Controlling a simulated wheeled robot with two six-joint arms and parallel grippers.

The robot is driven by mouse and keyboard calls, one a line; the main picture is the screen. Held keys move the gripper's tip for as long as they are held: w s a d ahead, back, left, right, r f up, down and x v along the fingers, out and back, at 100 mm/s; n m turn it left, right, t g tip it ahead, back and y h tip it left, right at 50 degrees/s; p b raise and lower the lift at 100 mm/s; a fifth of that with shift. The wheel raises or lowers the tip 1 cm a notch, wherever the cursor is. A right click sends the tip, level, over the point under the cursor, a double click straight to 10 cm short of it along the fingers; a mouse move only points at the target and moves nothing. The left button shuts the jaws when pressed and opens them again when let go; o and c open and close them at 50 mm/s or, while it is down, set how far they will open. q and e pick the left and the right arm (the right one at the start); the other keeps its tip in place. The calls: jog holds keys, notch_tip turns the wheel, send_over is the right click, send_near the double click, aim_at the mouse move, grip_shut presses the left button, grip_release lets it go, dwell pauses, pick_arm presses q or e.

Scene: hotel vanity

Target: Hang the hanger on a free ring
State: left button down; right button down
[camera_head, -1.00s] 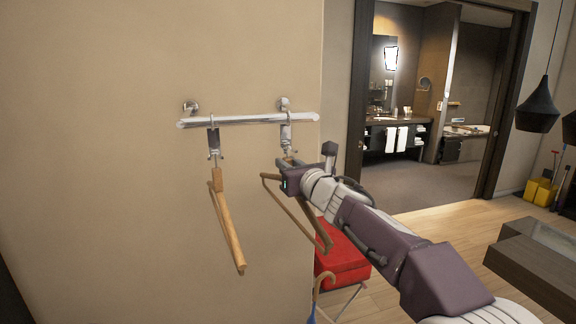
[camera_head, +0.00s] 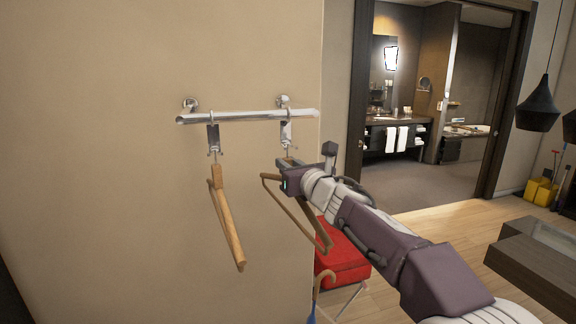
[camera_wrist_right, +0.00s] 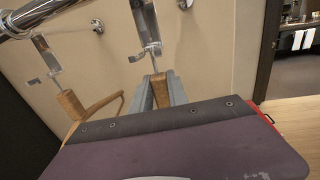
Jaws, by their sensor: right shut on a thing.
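A metal rail (camera_head: 248,117) on the wall carries a left ring clip (camera_head: 213,137) and a right ring clip (camera_head: 286,132). A wooden hanger (camera_head: 228,222) hangs from the left clip, and also shows in the right wrist view (camera_wrist_right: 72,104). My right gripper (camera_head: 288,163) is shut on a second wooden hanger (camera_head: 312,233), just below the right clip. In the right wrist view its fingers (camera_wrist_right: 162,90) hold the hanger's wooden neck, under the right clip (camera_wrist_right: 149,38). I cannot tell whether its hook is in that ring. My left gripper is not in view.
The beige wall (camera_head: 110,130) is close behind the rail. A red-topped stand (camera_head: 342,264) is on the floor below my right arm. A dark table (camera_head: 535,255) is at the right. Free floor lies toward the bathroom doorway.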

jog(key=c, duration=1.2)
grip_release()
